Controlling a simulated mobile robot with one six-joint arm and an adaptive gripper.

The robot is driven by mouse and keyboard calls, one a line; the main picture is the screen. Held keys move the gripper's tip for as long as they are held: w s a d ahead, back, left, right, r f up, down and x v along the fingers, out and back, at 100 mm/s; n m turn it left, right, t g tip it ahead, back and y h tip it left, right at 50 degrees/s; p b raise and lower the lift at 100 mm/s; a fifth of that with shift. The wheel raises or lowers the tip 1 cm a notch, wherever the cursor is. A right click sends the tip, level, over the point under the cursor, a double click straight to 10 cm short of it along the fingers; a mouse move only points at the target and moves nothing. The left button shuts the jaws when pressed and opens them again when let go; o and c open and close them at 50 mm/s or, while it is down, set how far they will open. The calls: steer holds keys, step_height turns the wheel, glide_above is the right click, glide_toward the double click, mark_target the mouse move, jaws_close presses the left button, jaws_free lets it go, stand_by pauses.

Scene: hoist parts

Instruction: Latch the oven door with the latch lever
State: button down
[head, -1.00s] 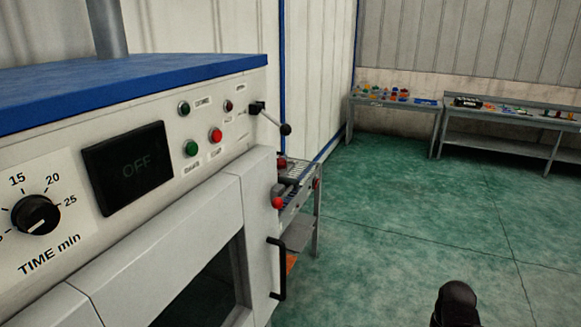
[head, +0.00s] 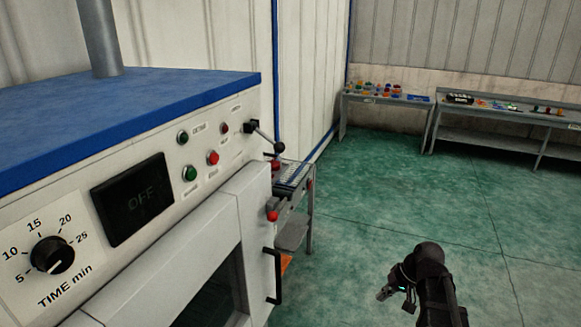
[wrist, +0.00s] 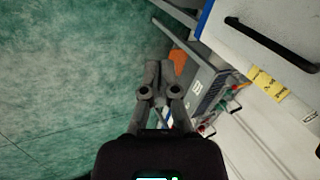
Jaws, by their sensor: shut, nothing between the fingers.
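The oven door (head: 251,210) is a pale panel with a dark window and a black vertical handle (head: 273,275). It looks closed or nearly so; I cannot tell if a gap remains. What looks like the latch lever (head: 265,136), a thin rod with a black ball end, sticks out to the right from a black mount on the control panel above the door's right edge. My gripper (head: 385,292) is right of the door, apart from handle and lever. In the wrist view my gripper (wrist: 159,72) is shut and empty. A black handle (wrist: 270,43) shows there at upper right.
Benches (head: 385,97) line the far wall. Green floor right of the oven is open.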

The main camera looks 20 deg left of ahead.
steer(key=w+a+r+n+g+y+p, duration=0.1)
steer(key=w+a+r+y+p, duration=0.2)
steer(key=a+r, duration=0.3)
steer(key=w+a+r+n+g+y+p, duration=0.1)
steer(key=w+a+r+y+p, duration=0.3)
steer(key=r, duration=0.9)
steer(key=w+a+r+n+y+p, duration=0.3)
steer(key=w+a+r+p, duration=0.3)
steer(key=a+r, duration=0.2)
step_height(320, 180, up, 3)
steer(key=shift+w+a+f+g+y+p, duration=0.15)
steer(key=shift+w+g+y+p, duration=0.05)
steer(key=shift+g+y+p, duration=0.2)
steer(key=s+f+b+x, duration=0.1)
steer(key=s+b+x, duration=0.1)
steer(key=x, duration=1.1)
steer(key=shift+s+d+b, duration=0.25)
steer(key=shift+d+b, duration=0.1)
steer(key=shift+b, duration=0.05)
steer(key=shift+s+a+f, duration=0.15)
steer(key=shift+s+a, duration=0.05)
steer(key=shift+s, duration=0.05)
